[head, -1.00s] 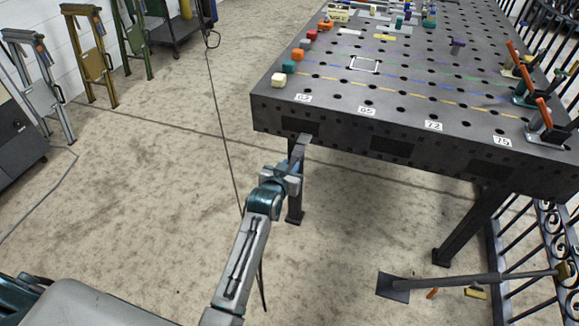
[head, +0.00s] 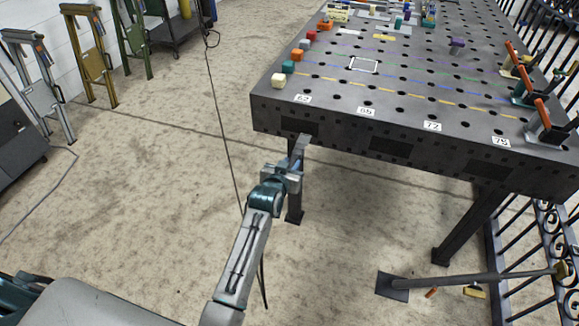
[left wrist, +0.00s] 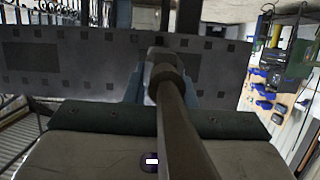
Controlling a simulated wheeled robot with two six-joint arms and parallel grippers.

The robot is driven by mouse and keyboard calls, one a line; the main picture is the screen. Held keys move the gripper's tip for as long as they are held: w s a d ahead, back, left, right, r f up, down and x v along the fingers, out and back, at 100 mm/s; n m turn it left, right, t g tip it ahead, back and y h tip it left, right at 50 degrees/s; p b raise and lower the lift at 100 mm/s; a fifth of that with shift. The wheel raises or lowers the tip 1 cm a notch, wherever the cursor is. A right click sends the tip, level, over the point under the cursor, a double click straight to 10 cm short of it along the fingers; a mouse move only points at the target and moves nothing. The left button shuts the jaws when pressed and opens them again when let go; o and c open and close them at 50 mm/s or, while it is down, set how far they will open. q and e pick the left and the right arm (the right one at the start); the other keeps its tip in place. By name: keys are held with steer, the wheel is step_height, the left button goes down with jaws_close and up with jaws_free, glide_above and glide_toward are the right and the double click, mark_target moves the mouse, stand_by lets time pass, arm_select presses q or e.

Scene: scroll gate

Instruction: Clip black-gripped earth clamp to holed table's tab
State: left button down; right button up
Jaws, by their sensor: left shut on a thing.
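My left gripper (head: 295,163) is at the near left of the holed table (head: 345,128), just below the lower edge of its front side. It is shut on a slim grey piece (head: 301,147), which looks like the earth clamp and reaches up toward that edge. I cannot tell whether it touches the table. In the left wrist view a dark rounded bar (left wrist: 172,105) runs from the bottom to between the fingers, with the table's side (left wrist: 90,68) behind it. The clamp's black grips and the table's tab are not clearly visible. My right gripper is not in view.
A table leg (head: 295,205) stands right behind the gripper. A thin dark cable (head: 225,130) runs across the floor toward my arm. Coloured blocks (head: 289,67) and orange-handled clamps (head: 543,113) are on the tabletop. The floor left of the table is mostly clear.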

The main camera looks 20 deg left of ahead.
mark_target(296, 153)
arm_select(q)
steer(key=shift+w, duration=0.4)
steer(key=shift+r+p, duration=0.1)
steer(key=shift+p, duration=0.25)
steer(key=shift+w, duration=0.15)
stand_by(0.5)
steer(key=shift+w, duration=0.7)
stand_by(0.5)
steer(key=shift+w+p, duration=0.3)
steer(key=shift+p, duration=0.1)
stand_by(0.3)
steer(key=shift+p, duration=0.3)
steer(key=shift+w, duration=0.2)
stand_by(0.7)
